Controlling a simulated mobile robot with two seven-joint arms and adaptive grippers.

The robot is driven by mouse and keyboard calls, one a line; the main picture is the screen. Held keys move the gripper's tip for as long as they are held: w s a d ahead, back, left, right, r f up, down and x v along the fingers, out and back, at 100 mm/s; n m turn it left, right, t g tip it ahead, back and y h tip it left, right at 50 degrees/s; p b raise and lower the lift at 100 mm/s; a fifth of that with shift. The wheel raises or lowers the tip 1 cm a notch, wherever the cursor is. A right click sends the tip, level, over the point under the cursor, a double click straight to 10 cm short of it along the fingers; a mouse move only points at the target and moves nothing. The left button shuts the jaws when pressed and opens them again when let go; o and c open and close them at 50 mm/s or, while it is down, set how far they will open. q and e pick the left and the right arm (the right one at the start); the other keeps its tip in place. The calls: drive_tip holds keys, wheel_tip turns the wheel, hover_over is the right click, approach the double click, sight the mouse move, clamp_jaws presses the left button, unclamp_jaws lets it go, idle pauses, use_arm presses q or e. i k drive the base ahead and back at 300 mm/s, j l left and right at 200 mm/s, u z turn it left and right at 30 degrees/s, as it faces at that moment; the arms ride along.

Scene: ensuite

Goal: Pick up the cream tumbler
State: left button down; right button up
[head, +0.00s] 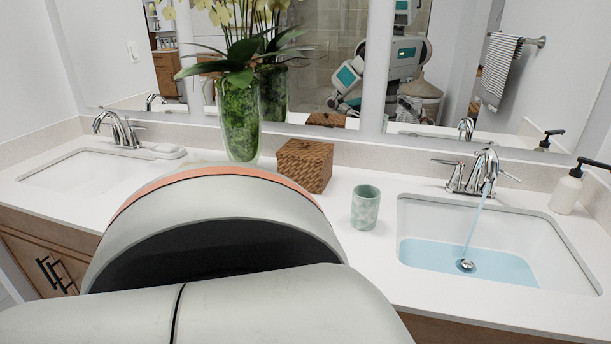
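The only tumbler (365,208) I see stands upright on the white counter, between the woven box and the right-hand sink. It looks mottled pale green and off-white rather than plain cream. Nothing touches it. A large pale link of my own arm fills the lower left and middle of the head view and hides part of the counter. Neither of my grippers shows directly in this view, so I cannot see whether they are open or shut.
A brown woven box (304,166) and a green glass vase (240,122) with flowers stand behind my arm. The right sink (480,246) holds water under a running faucet (486,172). A soap dispenser (567,190) stands right of it. Bare counter lies around the tumbler.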

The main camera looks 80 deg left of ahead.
sight(365, 207)
drive_tip(key=u, duration=0.5)
drive_tip(key=j+u, duration=0.15)
drive_tip(key=u, duration=0.8)
drive_tip(key=i+j, duration=0.15)
drive_tip(key=j, duration=0.25)
drive_tip(key=i+j, duration=0.15)
drive_tip(key=j, duration=0.25)
drive_tip(key=k+l, duration=0.45)
drive_tip(key=l, duration=0.3)
drive_tip(key=k+l, duration=0.25)
drive_tip(key=i+j, duration=0.1)
drive_tip(key=i, duration=0.4)
